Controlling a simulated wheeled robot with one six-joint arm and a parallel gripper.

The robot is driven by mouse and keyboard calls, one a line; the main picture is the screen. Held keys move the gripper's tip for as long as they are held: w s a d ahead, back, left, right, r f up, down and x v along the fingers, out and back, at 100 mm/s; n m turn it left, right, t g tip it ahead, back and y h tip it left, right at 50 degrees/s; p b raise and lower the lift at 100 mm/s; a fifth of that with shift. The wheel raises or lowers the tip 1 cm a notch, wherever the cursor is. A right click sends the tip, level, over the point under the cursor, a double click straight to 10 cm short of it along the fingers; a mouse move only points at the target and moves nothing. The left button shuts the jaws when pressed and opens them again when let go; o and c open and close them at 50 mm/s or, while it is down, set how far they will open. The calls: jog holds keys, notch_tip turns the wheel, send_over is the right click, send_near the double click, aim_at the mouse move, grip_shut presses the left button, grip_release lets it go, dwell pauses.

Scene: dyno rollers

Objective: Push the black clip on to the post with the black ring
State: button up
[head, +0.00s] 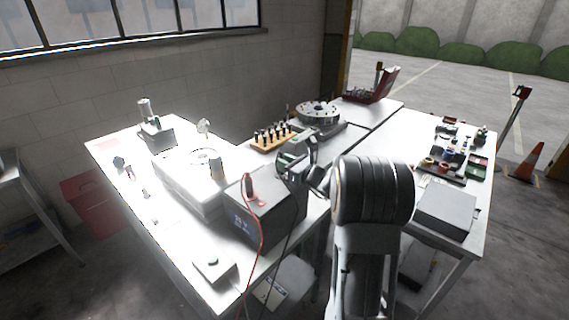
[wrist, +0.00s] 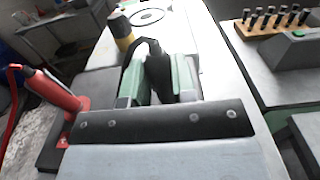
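My gripper (wrist: 160,80), with green-lined fingers, is shut on the black clip (wrist: 157,68), which shows as a dark upright shape between the pads in the wrist view. A dark lead loops beside it. In the head view my gripper (head: 287,165) is over the back right part of the grey battery-like box (head: 262,222). A black lead hangs down the box's front. The red clip (head: 249,187) stands on the box's left side with a red lead; it also shows in the wrist view (wrist: 50,92). The post with the black ring is not discernible.
A pale case (head: 185,190) and a small cylinder (head: 216,168) are left of the box. Behind are a wooden rack of dark pegs (head: 268,140) and a round fixture (head: 317,113). A small flat box (head: 213,265) lies at the front. The white bench (head: 150,235) is partly clear.

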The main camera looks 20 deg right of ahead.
jog(key=o, duration=0.5)
jog(key=b+v, duration=0.2)
jog(key=v, duration=1.1)
jog(key=shift+s+d, duration=0.2)
jog(key=shift+s, duration=0.2)
